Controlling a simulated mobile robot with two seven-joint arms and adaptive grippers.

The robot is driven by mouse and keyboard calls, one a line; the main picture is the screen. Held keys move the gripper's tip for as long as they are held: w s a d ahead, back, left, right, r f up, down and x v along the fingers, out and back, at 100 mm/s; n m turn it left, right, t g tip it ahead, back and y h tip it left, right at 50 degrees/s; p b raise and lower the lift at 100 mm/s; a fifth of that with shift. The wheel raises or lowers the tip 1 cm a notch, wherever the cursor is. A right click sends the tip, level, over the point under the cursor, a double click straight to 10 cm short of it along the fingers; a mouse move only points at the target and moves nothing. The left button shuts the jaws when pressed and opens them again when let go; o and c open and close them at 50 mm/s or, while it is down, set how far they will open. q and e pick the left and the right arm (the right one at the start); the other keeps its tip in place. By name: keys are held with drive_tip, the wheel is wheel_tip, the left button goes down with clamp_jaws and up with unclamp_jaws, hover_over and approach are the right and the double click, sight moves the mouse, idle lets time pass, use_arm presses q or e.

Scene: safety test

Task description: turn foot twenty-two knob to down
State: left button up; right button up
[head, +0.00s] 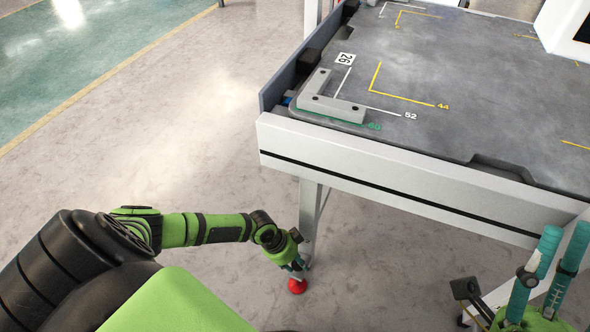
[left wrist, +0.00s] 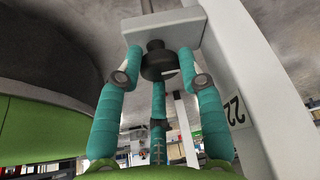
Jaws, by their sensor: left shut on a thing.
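The foot twenty-two knob is a dark round knob (left wrist: 160,64) on a stem below a pale plate of the table's underside. In the left wrist view, teal fingers of my left gripper (left wrist: 160,85) are closed around it. The pale leg beside it carries a label "22" (left wrist: 236,111). In the head view my left gripper (head: 297,264) is low by the near table leg (head: 309,215), and the knob is hidden there. A red round part (head: 297,286) shows just below the gripper. My right gripper (head: 556,265) is at the lower right, fingers raised, apart and empty.
The table (head: 440,60) has a grey top with a pale front edge. A grey L-shaped block (head: 340,108) lies on its near left corner. Floor left of the table is clear. A dark small box (head: 465,288) stands near my right gripper.

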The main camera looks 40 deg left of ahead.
use_arm(q)
drive_tip(key=shift+w+d+r, duration=0.15)
drive_tip(key=shift+w+d, duration=0.05)
drive_tip(key=shift+w, duration=0.1)
drive_tip(key=o, duration=1)
drive_tip(key=shift+o, duration=0.8)
drive_tip(key=shift+s, duration=0.15)
drive_tip(key=shift+a, duration=0.1)
drive_tip(key=v, duration=1.1)
drive_tip(key=shift+a+r, duration=0.15)
drive_tip(key=shift+r, duration=0.2)
drive_tip(key=shift+s, duration=0.1)
